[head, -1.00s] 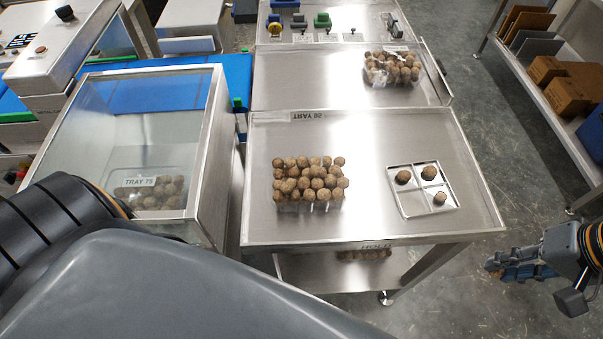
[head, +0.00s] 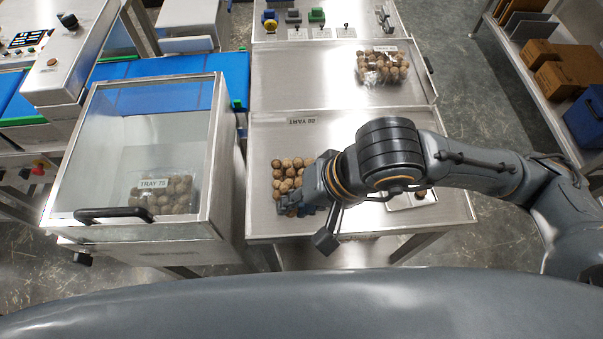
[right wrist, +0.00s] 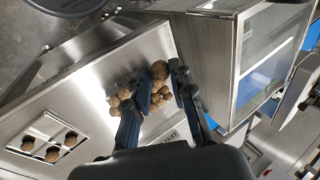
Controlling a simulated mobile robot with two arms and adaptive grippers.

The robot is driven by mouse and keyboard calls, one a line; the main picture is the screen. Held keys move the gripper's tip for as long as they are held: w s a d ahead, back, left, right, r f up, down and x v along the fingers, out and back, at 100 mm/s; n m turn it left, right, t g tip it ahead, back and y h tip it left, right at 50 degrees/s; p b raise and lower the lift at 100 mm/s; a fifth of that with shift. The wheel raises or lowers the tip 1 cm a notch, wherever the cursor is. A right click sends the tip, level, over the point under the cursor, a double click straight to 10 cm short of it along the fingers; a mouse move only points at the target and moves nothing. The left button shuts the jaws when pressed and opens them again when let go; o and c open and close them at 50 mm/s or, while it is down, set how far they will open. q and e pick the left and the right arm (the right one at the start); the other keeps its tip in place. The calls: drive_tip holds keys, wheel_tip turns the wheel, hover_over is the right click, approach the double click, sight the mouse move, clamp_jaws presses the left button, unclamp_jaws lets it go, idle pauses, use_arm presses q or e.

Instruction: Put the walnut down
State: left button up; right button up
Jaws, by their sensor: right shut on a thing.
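My right gripper (head: 298,208) is over the near end of the walnut pile (head: 287,172) on the steel table (head: 262,222). Its fingers are largely hidden by my arm in the head view. In the right wrist view the gripper (right wrist: 160,75) is shut on a brown walnut (right wrist: 159,69) between its fingertips. The other pile walnuts show close behind the fingers; whether the held one touches them I cannot tell. A square divided tray (right wrist: 38,129) holds three walnuts in separate compartments. In the head view my arm covers most of that tray (head: 408,206). My left gripper is out of view.
A clear-lidded cabinet (head: 218,150) with a labelled walnut pack (head: 176,190) inside stands left of the table. Another walnut pack (head: 383,70) sits on the steel surface behind. A shelf with boxes (head: 556,80) stands at the right. The table's back left is bare.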

drive_tip(key=b, duration=0.3)
drive_tip(key=a+b, duration=0.1)
drive_tip(key=b, duration=0.3)
drive_tip(key=shift+w+a+f, duration=0.15)
drive_tip(key=shift+w+f, duration=0.15)
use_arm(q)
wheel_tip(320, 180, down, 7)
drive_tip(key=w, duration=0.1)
use_arm(e)
drive_tip(key=shift+w+r, duration=0.1)
drive_tip(key=shift+w, duration=0.05)
drive_tip(key=w+d+f+p, duration=0.1)
drive_tip(key=w+f+p, duration=0.15)
drive_tip(key=w, duration=0.45)
drive_tip(key=p, duration=0.2)
hover_over(296, 188)
wheel_tip(296, 188, down, 6)
wheel_tip(296, 188, down, 3)
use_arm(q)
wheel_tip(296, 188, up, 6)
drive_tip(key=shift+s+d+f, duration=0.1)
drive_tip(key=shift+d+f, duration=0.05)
